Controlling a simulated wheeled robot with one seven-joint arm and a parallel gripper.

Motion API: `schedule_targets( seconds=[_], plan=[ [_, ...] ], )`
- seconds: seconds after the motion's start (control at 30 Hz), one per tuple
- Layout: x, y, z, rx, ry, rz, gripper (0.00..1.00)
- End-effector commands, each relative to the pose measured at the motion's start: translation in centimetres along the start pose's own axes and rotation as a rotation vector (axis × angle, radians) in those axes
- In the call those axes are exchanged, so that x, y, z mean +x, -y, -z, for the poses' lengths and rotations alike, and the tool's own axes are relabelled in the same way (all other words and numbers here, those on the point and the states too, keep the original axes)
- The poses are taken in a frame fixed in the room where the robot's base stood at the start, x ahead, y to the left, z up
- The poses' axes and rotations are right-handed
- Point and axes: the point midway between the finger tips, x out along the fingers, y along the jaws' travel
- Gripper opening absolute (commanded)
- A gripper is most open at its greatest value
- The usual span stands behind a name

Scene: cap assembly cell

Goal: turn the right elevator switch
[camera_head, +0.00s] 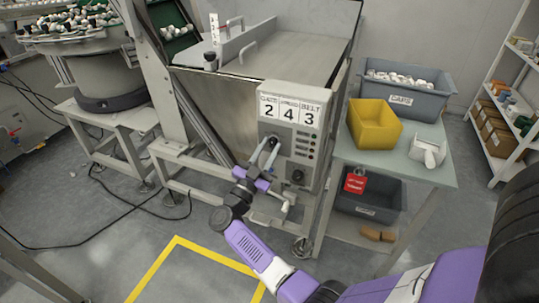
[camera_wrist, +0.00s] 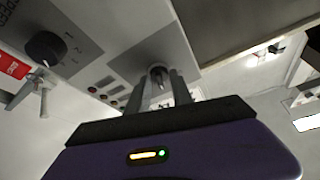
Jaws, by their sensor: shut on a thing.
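The grey control box (camera_head: 287,112) is on the front of the elevator, with a label plate reading 2, 4, 3 on top. My gripper (camera_head: 271,148) is at the left part of its face. A black rotary knob (camera_head: 297,176) is on the box's lower right, apart from my gripper. This knob also shows at the upper left of the wrist view (camera_wrist: 45,48), with markings beside it. I cannot tell the grasped switch's setting.
A red tag (camera_head: 355,182) hangs right of the box. A side table (camera_head: 440,172) holds a yellow bin (camera_head: 374,124) and a grey caps bin (camera_head: 405,98). A bowl feeder (camera_head: 105,75) stands at left. A black cable (camera_head: 75,247) lies on the floor.

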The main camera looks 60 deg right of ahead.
Motion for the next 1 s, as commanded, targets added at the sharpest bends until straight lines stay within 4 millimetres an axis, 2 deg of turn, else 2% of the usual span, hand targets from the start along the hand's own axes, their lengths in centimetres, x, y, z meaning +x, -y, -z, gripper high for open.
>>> schedule_targets(
  seconds=[0.2, 0.5, 1.0],
  plan=[
    [-0.21, 0.16, -0.27, 0.18, 0.001, -0.073, 0.0],
    [-0.14, 0.27, -0.14, 0.361, 0.002, -0.149, 0.0],
    [-0.03, 0.3, 0.02, 0.457, 0.001, -0.191, 0.0]
  ],
)
